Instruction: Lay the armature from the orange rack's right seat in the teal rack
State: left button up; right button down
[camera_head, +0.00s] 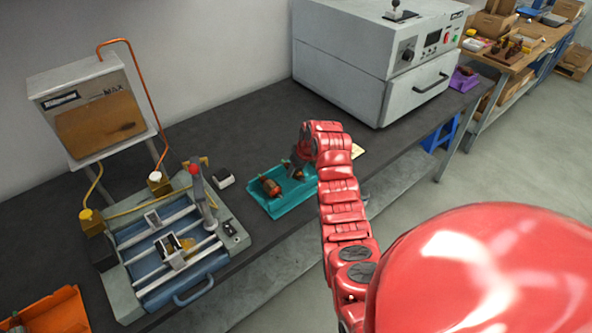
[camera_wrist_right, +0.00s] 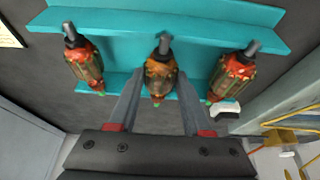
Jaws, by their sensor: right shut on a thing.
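The teal rack (camera_head: 285,207) lies on the dark bench and also spans the top of the right wrist view (camera_wrist_right: 200,18). My right gripper (camera_head: 297,170) is over it, its fingers shut on an armature (camera_wrist_right: 159,75) with an orange-red winding and grey shaft. This held armature is at the middle of the teal rack; whether it rests in the seat is unclear. One armature (camera_wrist_right: 84,62) lies in the rack to its left and another (camera_wrist_right: 233,72) to its right in the wrist view. The orange rack (camera_head: 52,312) is cut off at the lower left. My left gripper is out of view.
A winding fixture (camera_head: 170,245) with rails and a blue base stands left of the teal rack. A small black-and-white block (camera_head: 223,179) lies between them. A large grey machine (camera_head: 375,60) stands behind to the right. The bench's front edge is close to the rack.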

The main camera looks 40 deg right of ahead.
jog(key=shift+f+b, duration=0.55)
jog(key=shift+b, duration=0.05)
dwell(0.6)
jog(key=shift+c, duration=1.3)
grip_release()
jog(key=shift+s+r, duration=0.15)
jog(key=shift+r, duration=0.35)
jog(key=b+v, duration=0.2)
jog(key=v, duration=0.5)
jog(key=shift+d, duration=0.1)
jog(key=p+v, duration=0.6)
jog(key=v, duration=0.3)
jog(key=shift+r, duration=0.2)
